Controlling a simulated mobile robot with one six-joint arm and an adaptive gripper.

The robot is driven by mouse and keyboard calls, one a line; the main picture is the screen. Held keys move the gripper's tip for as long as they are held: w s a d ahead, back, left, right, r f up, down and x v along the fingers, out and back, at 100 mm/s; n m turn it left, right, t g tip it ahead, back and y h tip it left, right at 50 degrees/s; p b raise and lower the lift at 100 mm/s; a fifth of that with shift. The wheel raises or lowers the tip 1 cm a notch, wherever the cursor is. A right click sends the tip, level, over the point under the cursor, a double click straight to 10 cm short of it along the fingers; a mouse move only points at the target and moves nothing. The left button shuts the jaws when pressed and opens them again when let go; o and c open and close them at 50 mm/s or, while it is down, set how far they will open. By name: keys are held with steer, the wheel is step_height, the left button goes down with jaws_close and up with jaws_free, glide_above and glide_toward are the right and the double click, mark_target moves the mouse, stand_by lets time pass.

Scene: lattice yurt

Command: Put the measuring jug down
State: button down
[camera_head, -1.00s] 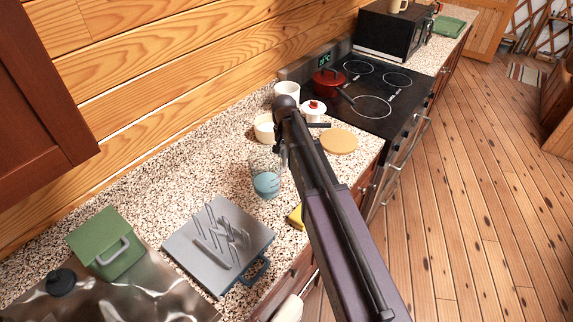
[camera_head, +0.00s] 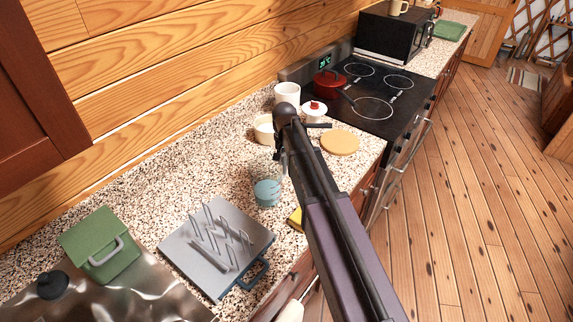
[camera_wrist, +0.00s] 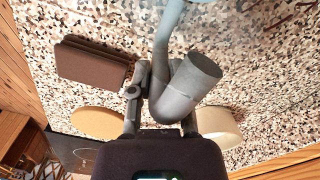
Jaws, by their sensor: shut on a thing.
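The measuring jug (camera_head: 267,192) is clear with blue contents and is upright over the speckled counter (camera_head: 215,175), between the dish rack and the round tan board. My gripper (camera_head: 281,160) is at its upper right side, partly hidden behind my own arm, and is shut on the jug. In the wrist view, my gripper (camera_wrist: 150,78) is at the grey handle, and the bluish jug (camera_wrist: 195,4) is cut off by the top edge. The jug's base is at or very near the counter; I cannot tell whether it touches.
A grey dish rack (camera_head: 217,250) and green canister (camera_head: 100,245) stand at the left front. A yellow sponge (camera_head: 295,218) lies near the counter edge.

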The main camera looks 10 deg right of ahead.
steer(key=shift+f, duration=0.15)
steer(key=c, duration=0.6)
jaws_free()
steer(key=shift+r, duration=0.2)
step_height(320, 180, up, 12)
steer(key=p, duration=1.2)
steer(key=shift+w+f, duration=0.15)
steer(key=shift+s+d, duration=0.1)
steer(key=shift+s, duration=0.1)
steer(key=s+d+n, duration=0.1)
steer(key=s+d, duration=0.1)
steer(key=s, duration=0.5)
steer(key=s+d+n, duration=0.1)
steer(key=s+d, duration=0.2)
steer(key=s, duration=0.3)
steer(key=s+d+n, duration=0.1)
steer(key=s+d, duration=0.1)
steer(key=s, duration=0.5)
steer(key=shift+s+d+n, duration=0.15)
steer(key=shift+s+n, duration=0.15)
steer(key=shift+s, duration=0.05)
